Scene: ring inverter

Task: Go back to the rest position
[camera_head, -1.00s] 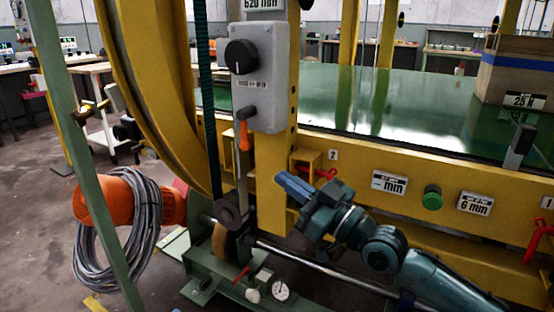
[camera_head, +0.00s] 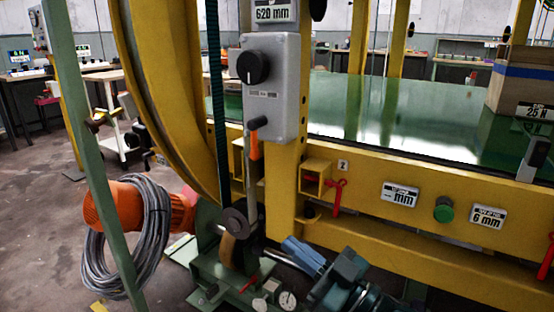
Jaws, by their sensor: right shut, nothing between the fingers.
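My right gripper (camera_head: 303,252), with blue fingers, is low in the middle of the head view, its arm coming in from the bottom. It is shut and empty. It is in front of the yellow frame's lower beam and apart from the grey control box (camera_head: 273,88) above it. The box carries a black knob (camera_head: 252,67) and, at its lower end, a lever with an orange part (camera_head: 255,148). My left gripper is not in view.
A yellow ring frame (camera_head: 160,110) stands at left, with a green post (camera_head: 85,140) before it. An orange motor (camera_head: 105,205) has grey cable (camera_head: 150,250) draped over it. A green button (camera_head: 443,210) and red handles (camera_head: 335,195) line the yellow beam. A cardboard box (camera_head: 520,85) sits on the green bed.

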